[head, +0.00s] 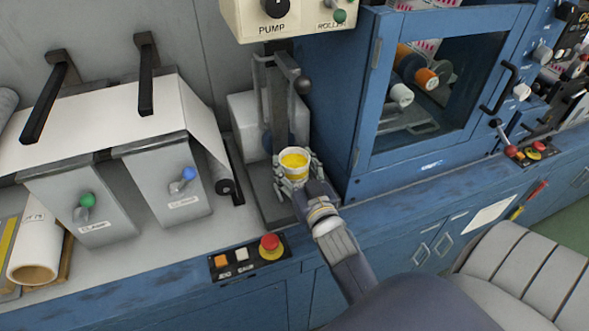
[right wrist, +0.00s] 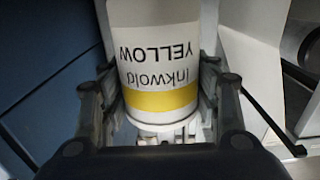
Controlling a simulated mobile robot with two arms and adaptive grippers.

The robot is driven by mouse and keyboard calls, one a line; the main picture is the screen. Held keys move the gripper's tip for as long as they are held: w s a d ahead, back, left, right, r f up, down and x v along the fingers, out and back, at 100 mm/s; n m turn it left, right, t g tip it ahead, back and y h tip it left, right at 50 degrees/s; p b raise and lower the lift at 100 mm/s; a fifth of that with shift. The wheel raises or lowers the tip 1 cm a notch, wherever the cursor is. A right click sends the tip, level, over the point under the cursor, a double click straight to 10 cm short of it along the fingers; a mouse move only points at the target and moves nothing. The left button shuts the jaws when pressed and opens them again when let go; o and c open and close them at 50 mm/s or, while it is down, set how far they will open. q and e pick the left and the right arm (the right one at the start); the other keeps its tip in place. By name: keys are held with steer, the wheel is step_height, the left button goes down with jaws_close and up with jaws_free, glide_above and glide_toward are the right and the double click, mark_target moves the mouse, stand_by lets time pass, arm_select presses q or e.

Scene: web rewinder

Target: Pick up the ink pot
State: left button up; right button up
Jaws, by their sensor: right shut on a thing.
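The ink pot (head: 294,163) is a white cup with yellow ink inside, at the middle of the head view. In the right wrist view the ink pot (right wrist: 155,62) shows upside-down lettering "Inkwold YELLOW" and a yellow band. My right gripper (head: 293,176) is shut on the pot, with its fingers (right wrist: 155,100) on both sides of it. The pot looks roughly upright in front of the pump post. Whether its base touches the surface below cannot be told. My left gripper is not in view.
The pump unit (head: 277,75) with its post and lever stands right behind the pot. A blue cabinet (head: 362,100) with a window is close on the right. Clamp blocks (head: 165,180) stand on the left. A button panel (head: 250,256) with a red knob is at the front edge.

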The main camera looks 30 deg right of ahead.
steer(key=shift+s+d+r, duration=0.1)
steer(key=shift+s+r, duration=0.1)
steer(key=shift+r, duration=1)
steer(key=s+d+b, duration=0.1)
steer(key=s+d, duration=0.1)
steer(key=s, duration=0.5)
steer(key=s+d+r+b, duration=0.1)
steer(key=s+d+b, duration=0.1)
steer(key=s, duration=0.5)
steer(key=shift+s+d+r, duration=0.25)
steer(key=shift+s+d, duration=0.1)
steer(key=shift+d, duration=0.1)
